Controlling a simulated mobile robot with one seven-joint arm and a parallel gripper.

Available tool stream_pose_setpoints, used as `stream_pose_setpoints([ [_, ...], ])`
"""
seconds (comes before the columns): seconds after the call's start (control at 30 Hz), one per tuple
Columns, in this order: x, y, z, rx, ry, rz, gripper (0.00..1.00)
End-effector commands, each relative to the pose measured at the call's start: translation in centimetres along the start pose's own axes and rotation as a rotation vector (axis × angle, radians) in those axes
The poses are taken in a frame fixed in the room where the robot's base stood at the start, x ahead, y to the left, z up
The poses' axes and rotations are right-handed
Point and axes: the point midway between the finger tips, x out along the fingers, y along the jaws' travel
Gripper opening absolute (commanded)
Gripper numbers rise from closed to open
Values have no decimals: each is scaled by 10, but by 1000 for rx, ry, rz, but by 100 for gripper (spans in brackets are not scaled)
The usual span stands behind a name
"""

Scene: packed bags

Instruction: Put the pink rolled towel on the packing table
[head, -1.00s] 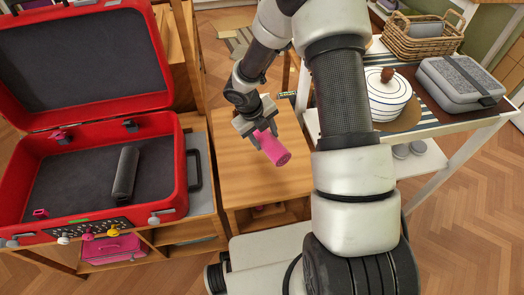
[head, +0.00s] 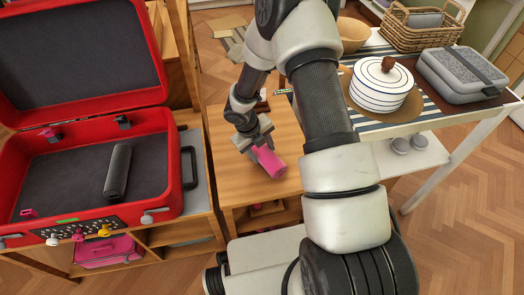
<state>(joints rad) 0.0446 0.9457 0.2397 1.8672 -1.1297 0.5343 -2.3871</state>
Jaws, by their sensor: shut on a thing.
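The pink rolled towel (head: 271,163) is in my gripper (head: 260,152), over the small wooden table (head: 237,183) in the middle of the head view. The jaws are shut on the towel's upper left end. The towel is tilted, its free end toward the lower right. I cannot tell whether it touches the tabletop. The wooden table's top is bare around the towel, and part of it is hidden behind my arm.
An open red suitcase (head: 172,150) with a dark grey roll (head: 117,172) inside stands on the left. On the right, a white table (head: 470,120) bears a striped pot (head: 380,88), a grey box (head: 463,72) and a wicker basket (head: 420,35). A pink case (head: 105,250) lies below the suitcase.

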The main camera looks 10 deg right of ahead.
Motion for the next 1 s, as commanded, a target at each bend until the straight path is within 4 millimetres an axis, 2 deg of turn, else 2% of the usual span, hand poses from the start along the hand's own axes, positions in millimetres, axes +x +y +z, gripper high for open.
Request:
stream_pose_setpoints([
  [0.03, 2, 1, 0, 0, 0, 0, 19],
  [0.07, 2, 0, 0, 0, 0, 0, 52],
  [0.13, 1, 0, 0, 0, 0, 0, 64],
  [0.17, 1, 0, 0, 0, 0, 0, 66],
  [0.43, 0, 0, 0, 0, 0, 0, 66],
  [0.57, -10, -1, 0, 0, 0, 0, 66],
  [1.0, -98, -2, 0, 0, -1, 0, 66],
])
